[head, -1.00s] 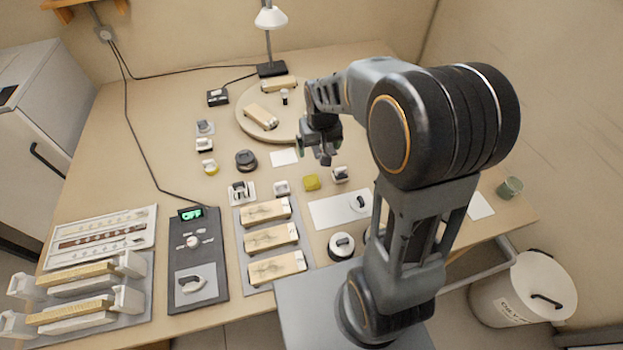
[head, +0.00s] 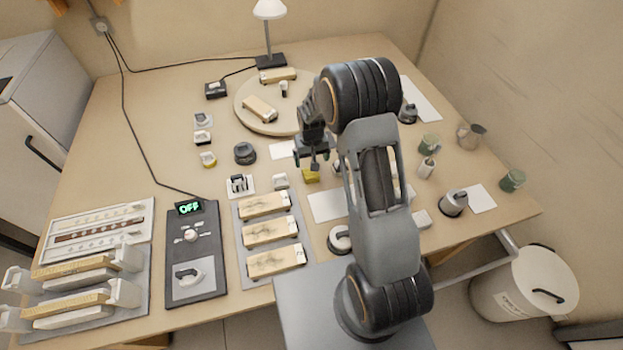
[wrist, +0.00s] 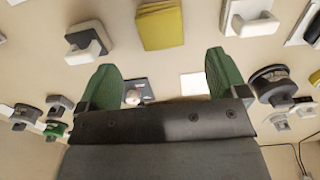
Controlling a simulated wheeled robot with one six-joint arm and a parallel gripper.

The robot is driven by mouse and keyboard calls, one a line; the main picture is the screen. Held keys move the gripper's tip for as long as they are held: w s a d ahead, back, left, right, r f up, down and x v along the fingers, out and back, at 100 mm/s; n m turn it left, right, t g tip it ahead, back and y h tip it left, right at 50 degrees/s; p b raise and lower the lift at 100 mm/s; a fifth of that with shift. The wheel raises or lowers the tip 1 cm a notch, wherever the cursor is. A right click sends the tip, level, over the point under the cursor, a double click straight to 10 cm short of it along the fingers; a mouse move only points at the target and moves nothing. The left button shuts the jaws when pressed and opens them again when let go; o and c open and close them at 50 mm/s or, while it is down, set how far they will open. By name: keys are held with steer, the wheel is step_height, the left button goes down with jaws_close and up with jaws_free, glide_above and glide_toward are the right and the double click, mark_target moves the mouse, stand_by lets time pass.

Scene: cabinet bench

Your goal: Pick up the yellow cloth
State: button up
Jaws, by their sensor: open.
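The yellow cloth (head: 311,176) is a small folded square lying on the bench near its middle. In the head view it is partly hidden by my gripper (head: 315,160), which hangs just above and behind it. In the wrist view the cloth (wrist: 160,25) lies flat at the top centre, beyond and between the two green fingertips (wrist: 163,75). My gripper is open and empty, apart from the cloth.
A white-handled block (wrist: 249,20) and a grey one (wrist: 88,40) flank the cloth. A dark round knob (head: 245,153) stands to its left. Wooden blocks (head: 270,231) lie in front. A white sheet (head: 327,206) lies just in front of the cloth.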

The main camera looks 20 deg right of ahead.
mark_target(311, 173)
step_height(311, 173, down, 8)
steer(key=b, duration=0.4)
steer(key=shift+a+f, duration=0.1)
steer(key=shift+c, duration=0.4)
steer(key=c, duration=0.9)
